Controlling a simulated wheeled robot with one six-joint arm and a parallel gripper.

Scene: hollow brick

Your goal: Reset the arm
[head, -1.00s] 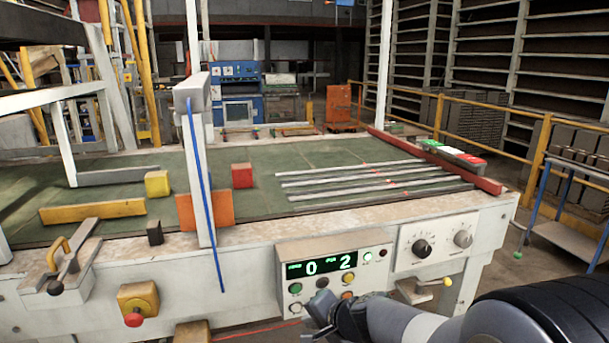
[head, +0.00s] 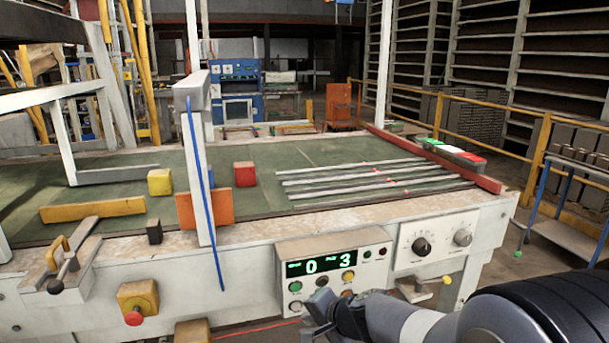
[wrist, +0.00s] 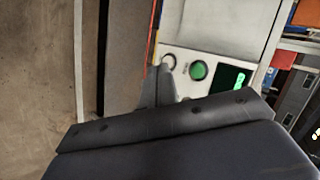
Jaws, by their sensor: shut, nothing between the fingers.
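My gripper (head: 318,312) is low in the head view, in front of the lower edge of the control panel (head: 282,262). In the wrist view my gripper (wrist: 158,72) is shut with nothing between its fingers. Its tips appear close to a pale round button (wrist: 168,62) on the panel; I cannot tell whether they touch it. A green button (wrist: 198,70) and the dark display (wrist: 240,78) lie to the right of the tips.
The bench's green top (head: 270,165) carries a yellow block (head: 159,182), a red block (head: 244,175), an orange block (head: 218,207) and several metal bars (head: 350,173). A red stop button (head: 133,318) and a knob panel (head: 437,242) are on the bench front.

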